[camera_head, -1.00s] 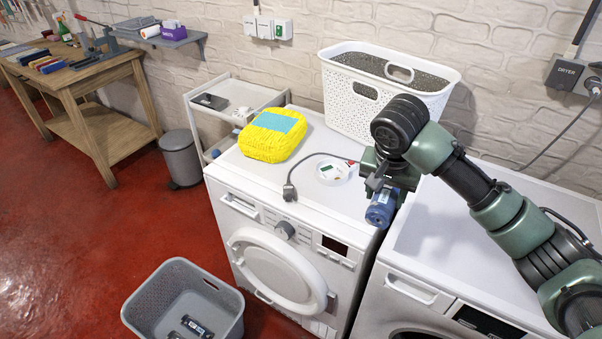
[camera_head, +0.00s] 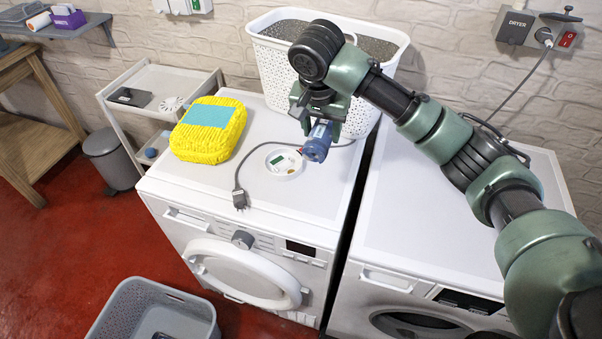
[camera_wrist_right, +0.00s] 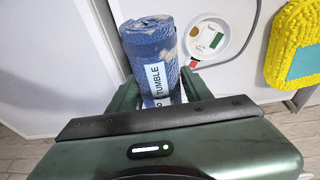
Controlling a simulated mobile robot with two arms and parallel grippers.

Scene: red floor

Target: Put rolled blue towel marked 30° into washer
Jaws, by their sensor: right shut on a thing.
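My right gripper (camera_head: 318,108) is shut on a rolled blue towel (camera_head: 317,143) and holds it above the right part of the washer's top. In the right wrist view the towel (camera_wrist_right: 150,50) stands between the fingers (camera_wrist_right: 152,88), with a white label reading "TUMBLE" and part of another word. I see no 30° mark on it. The washer (camera_head: 290,205) is the left white machine. Its round front door (camera_head: 243,272) faces forward; I cannot tell if it is fully shut. My left gripper is not in view.
On the washer are a yellow pack (camera_head: 208,130), a round white dish (camera_head: 285,160), a plug on a cable (camera_head: 239,198) and a white basket (camera_head: 275,60). The dryer (camera_head: 440,230) stands on the right, its top clear beneath my arm. A grey basket (camera_head: 110,312) is on the floor.

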